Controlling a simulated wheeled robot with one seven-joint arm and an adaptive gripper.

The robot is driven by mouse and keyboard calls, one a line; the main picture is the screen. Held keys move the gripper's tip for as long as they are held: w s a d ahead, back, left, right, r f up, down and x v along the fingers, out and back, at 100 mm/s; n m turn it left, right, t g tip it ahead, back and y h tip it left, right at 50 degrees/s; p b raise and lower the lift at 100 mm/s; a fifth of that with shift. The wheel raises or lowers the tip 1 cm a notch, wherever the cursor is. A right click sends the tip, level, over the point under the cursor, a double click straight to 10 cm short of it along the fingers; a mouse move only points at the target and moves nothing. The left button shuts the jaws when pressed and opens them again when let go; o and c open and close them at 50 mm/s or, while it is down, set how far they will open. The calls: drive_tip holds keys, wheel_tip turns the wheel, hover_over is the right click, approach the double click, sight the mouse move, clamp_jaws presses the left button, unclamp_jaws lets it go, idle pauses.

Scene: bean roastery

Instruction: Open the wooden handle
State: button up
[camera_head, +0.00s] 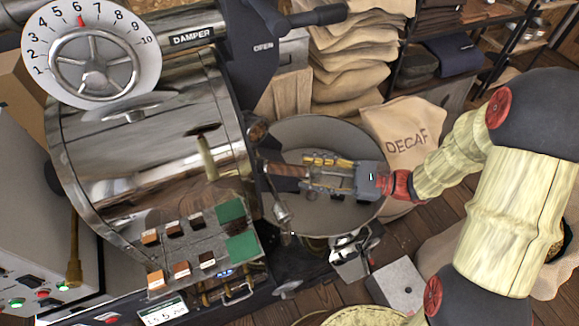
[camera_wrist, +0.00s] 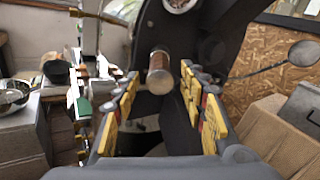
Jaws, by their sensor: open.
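The wooden handle (camera_head: 286,169) is a short brown cylinder on the roaster's front, at the left of the round cooling tray. In the wrist view the wooden handle (camera_wrist: 159,70) points toward the camera, with a pale metal end cap. It shows between the tips of my gripper (camera_wrist: 161,88), whose yellow-padded fingers stand apart on either side. In the head view my gripper (camera_head: 312,171) reaches leftward over the tray, its fingertips close to the handle. I cannot tell whether the fingers touch it.
The steel roaster drum (camera_head: 140,150) fills the left, with a damper dial (camera_head: 92,57) above. The round tray (camera_head: 345,133) lies below my gripper. A DECAF sack (camera_head: 405,128) stands behind it. A sample board (camera_head: 195,240) with green patches sits in front of the drum.

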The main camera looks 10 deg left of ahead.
sight(290, 170)
drive_tip(key=shift+a+b, duration=0.4)
drive_tip(key=shift+a, duration=2.4)
drive_tip(key=shift+c, duration=1.1)
drive_tip(key=c, duration=0.8)
clamp_jaws()
